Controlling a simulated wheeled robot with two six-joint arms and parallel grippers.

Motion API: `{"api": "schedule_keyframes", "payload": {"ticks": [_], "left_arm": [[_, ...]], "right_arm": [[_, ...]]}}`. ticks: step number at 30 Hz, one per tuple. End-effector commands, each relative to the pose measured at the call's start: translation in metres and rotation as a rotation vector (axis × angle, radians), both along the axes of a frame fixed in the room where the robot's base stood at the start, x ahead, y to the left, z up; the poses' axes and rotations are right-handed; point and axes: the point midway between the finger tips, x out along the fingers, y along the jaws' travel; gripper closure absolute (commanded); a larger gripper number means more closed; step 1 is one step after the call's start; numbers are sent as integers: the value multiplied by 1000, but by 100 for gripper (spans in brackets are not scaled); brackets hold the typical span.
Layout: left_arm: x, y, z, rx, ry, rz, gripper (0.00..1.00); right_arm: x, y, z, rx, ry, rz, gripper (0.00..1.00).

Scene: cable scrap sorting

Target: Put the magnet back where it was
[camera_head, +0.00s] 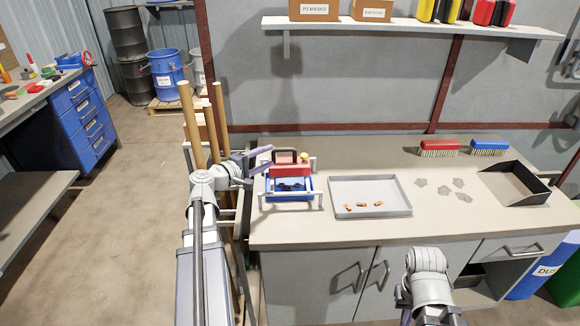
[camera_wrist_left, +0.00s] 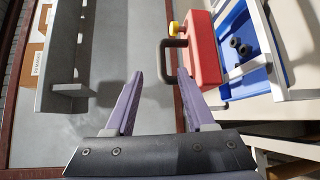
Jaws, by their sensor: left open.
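The magnet (camera_head: 291,168) is a red block with a dark handle and a yellow knob. In the head view it sits at the back of a white-railed stand with a blue tray (camera_head: 272,198) on the bench's left end. The magnet (camera_wrist_left: 204,48) also shows in the left wrist view, beside the blue tray (camera_wrist_left: 240,80). My left gripper (camera_head: 264,160) is open at the magnet's left. In the wrist view its fingertips (camera_wrist_left: 158,74) are spread, with the handle just ahead between them; contact cannot be told.
A grey tray (camera_head: 405,209) with several copper bits lies mid-bench. Grey scraps (camera_head: 443,190), a black-walled dustpan-like tray (camera_head: 540,196) and red (camera_head: 440,146) and blue (camera_head: 488,147) brushes lie to the right. Wooden poles (camera_head: 192,130) stand close by my left arm.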

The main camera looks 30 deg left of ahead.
Motion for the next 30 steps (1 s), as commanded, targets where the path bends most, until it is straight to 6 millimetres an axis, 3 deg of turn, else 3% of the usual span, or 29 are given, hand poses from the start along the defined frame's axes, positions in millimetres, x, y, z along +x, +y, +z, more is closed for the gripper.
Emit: {"api": "schedule_keyframes", "payload": {"ticks": [6, 14, 23, 30], "left_arm": [[22, -5, -4, 2, -1, -1, 45], [31, -8, -6, 3, -1, 0, 45], [70, -18, -13, 3, -1, -1, 45], [72, -19, -12, 3, -1, 1, 45]], "right_arm": [[0, 0, -4, 0, 0, 0, 100], [0, 0, -6, 0, 0, 0, 100], [0, 0, -13, 0, 0, 0, 100], [0, 0, -12, 0, 0, 0, 100]]}}
